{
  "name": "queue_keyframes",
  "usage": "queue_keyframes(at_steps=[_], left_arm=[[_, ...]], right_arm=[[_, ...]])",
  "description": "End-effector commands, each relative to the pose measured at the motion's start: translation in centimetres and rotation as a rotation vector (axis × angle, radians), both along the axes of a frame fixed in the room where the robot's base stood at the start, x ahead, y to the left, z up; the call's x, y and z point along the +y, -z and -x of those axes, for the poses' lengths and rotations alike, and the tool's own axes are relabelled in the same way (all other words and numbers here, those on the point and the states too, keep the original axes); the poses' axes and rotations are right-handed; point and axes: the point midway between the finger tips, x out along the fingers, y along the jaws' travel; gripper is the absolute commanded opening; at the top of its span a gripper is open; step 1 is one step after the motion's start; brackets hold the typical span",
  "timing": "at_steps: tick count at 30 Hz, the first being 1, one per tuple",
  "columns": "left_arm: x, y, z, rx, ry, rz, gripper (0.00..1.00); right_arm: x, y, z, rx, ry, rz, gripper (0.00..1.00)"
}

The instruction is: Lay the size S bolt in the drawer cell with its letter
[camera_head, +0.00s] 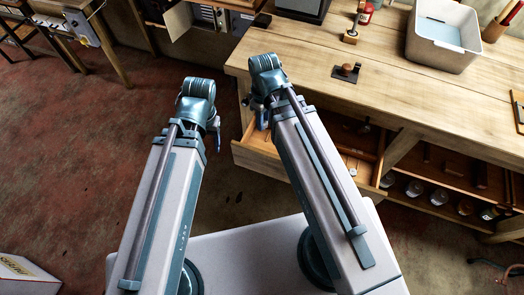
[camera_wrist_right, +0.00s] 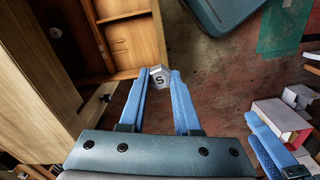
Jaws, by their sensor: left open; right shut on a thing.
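The size S bolt (camera_wrist_right: 158,77) shows in the right wrist view as a grey hexagonal head with a black S, its shank hidden. My right gripper (camera_wrist_right: 161,74) is shut on it with two blue fingertips. In the head view my right gripper (camera_head: 262,118) is mostly hidden by its own arm, over the left part of the open drawer (camera_head: 262,161). The drawer's wooden wall and dividers (camera_wrist_right: 125,17) also show in the right wrist view, left of and beyond the bolt. Cell letters are not readable. My left gripper (camera_head: 216,133) is open, left of the drawer.
A lower shelf with jars (camera_head: 440,195) lies right of the drawer. The red-grey floor (camera_head: 80,150) is open to the left.

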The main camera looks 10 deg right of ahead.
Motion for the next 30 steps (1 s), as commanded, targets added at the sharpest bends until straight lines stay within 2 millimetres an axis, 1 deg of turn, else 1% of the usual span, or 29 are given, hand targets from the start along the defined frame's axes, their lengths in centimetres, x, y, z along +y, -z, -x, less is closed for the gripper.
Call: queue_keyframes(at_steps=[1,3,12,15,18,21,25,30], left_arm=[[0.0,3.1,0.0,0.000,0.000,0.000,0.62],[0.0,5.5,0.0,0.000,0.000,0.000,0.62],[0.0,14.7,0.0,0.000,0.000,0.000,0.62],[0.0,17.2,0.0,0.000,0.000,0.000,0.62],[0.0,19.2,0.0,0.000,0.000,0.000,0.62],[0.0,20.7,0.0,0.000,0.000,0.000,0.62],[0.0,21.7,0.0,0.000,0.000,0.000,0.62],[0.0,21.9,0.0,0.000,0.000,0.000,0.62]], right_arm=[[-0.2,3.1,-1.0,0.000,0.018,0.000,0.00],[-0.6,5.5,-2.1,0.000,0.043,0.000,0.00],[-2.3,14.6,-6.2,0.000,0.152,0.000,0.00],[-2.9,17.2,-7.4,0.000,0.185,0.000,0.00],[-3.4,19.2,-8.4,0.000,0.212,0.000,0.00],[-3.8,20.7,-9.1,0.000,0.233,0.000,0.00],[-4.1,21.7,-9.6,0.000,0.249,0.000,0.00],[-4.2,21.9,-9.8,0.000,0.257,0.000,0.00]])
